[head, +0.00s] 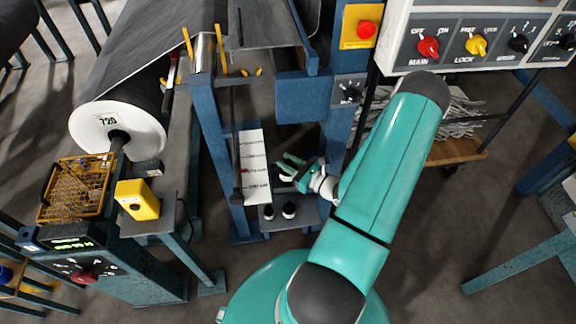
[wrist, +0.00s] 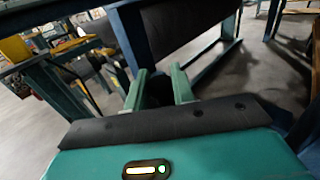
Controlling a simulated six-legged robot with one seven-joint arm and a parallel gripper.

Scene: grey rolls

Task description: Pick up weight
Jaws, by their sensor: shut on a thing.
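My gripper (head: 285,168) is in the middle of the head view, inside the blue frame, to the right of the white scale strip (head: 254,165). Its two green fingers stand a little apart in the wrist view (wrist: 160,82). A dark patch, seemingly the weight (wrist: 158,96), shows between them; its outline is hard to make out. Two small dark round pieces with pale parts, at left (head: 268,211) and at right (head: 289,210), stand on a low grey shelf below my gripper in the head view.
Blue posts (head: 213,150) stand on both sides of my gripper. A large grey roll (head: 118,128) marked 720 lies at the left. A yellow box (head: 137,200) and a wire basket (head: 76,188) are in front of it. A switch panel (head: 478,38) is at the upper right.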

